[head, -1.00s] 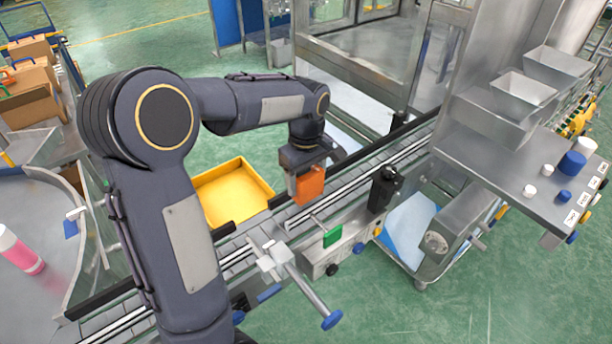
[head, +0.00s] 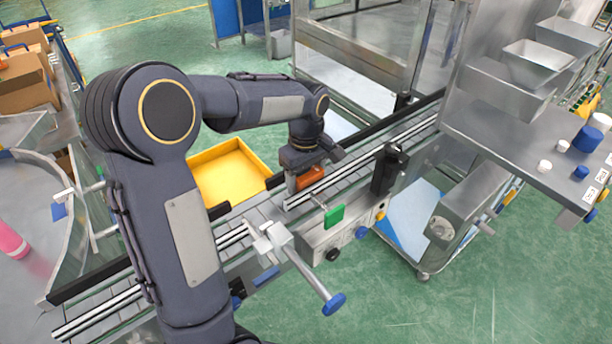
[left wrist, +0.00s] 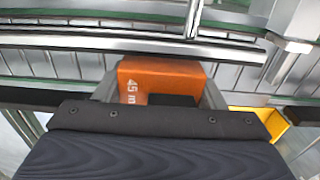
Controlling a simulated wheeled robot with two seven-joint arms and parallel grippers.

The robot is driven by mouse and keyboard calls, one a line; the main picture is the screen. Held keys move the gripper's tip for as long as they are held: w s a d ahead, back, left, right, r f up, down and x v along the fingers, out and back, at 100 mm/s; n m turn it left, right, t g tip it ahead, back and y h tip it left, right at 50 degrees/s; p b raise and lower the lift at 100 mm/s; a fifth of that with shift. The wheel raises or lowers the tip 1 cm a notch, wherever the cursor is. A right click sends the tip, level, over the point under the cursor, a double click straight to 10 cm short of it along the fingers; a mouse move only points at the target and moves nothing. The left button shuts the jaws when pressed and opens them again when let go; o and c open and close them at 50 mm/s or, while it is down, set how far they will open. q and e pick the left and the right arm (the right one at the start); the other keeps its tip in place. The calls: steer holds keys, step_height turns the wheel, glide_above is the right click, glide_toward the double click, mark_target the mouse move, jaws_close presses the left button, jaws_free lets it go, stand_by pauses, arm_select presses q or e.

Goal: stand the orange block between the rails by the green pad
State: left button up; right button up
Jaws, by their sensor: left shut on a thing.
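The orange block (head: 311,177) is in my left gripper (head: 306,182), above or just inside the conveyor track. Its lower part is hidden behind the near rail (head: 375,160) in the head view. In the left wrist view the block (left wrist: 165,72), marked "45 m", sits between the two fingers, close to a metal rail (left wrist: 120,42). I cannot tell whether it touches the conveyor belt. The green pad (head: 334,216) is on the near side of the conveyor, a little right of and below the block in the picture. My right gripper is not in view.
A yellow tray (head: 230,175) lies beyond the conveyor on the left. A black post-like unit (head: 388,172) stands on the near side, right of the block. A metal rod with a blue knob (head: 334,304) sticks out nearer. A steel machine stands at right.

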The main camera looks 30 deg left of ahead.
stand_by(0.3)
arm_select(q)
steer(key=o, duration=1.2)
steer(key=shift+r, duration=3.95)
steer(key=shift+s, duration=0.1)
